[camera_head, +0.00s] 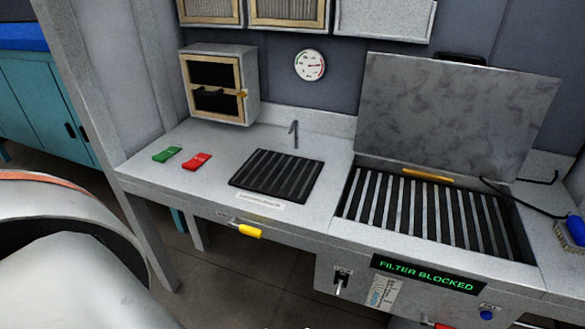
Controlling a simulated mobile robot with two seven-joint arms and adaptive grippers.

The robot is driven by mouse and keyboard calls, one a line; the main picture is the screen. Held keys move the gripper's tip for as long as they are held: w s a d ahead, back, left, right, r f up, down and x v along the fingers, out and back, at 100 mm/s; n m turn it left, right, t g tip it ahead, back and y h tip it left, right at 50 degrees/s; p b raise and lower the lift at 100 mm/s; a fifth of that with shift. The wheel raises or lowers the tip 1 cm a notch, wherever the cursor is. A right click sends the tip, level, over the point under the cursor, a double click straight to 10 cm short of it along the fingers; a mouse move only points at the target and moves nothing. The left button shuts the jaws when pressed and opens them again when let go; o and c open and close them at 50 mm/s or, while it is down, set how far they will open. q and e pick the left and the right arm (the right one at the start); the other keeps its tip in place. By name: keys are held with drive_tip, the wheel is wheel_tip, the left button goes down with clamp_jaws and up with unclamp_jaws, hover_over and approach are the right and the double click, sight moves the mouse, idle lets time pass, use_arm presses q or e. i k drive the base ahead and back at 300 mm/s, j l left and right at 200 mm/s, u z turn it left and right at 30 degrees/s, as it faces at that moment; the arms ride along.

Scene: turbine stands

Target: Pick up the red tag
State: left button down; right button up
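The red tag (197,161) lies flat on the left part of the grey workbench (215,147). A green tag (167,154) lies just to its left, apart from it. Neither of my grippers shows in the head view, so I cannot see what they hold or whether they are open.
A small cabinet (252,90) stands behind the tags. A black slatted grate (277,175) lies to their right. Farther right is an open-lidded filter bay (430,212) with a "FILTER BLOCKED" display (426,274). A yellow handle (247,230) sticks out at the bench front.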

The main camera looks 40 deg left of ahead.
sight(193, 165)
drive_tip(key=u, duration=1.85)
drive_tip(key=i+j, duration=0.25)
drive_tip(key=j, duration=0.15)
drive_tip(key=i+j, duration=0.25)
drive_tip(key=j, duration=0.2)
drive_tip(key=i+j, duration=0.25)
drive_tip(key=j, duration=0.15)
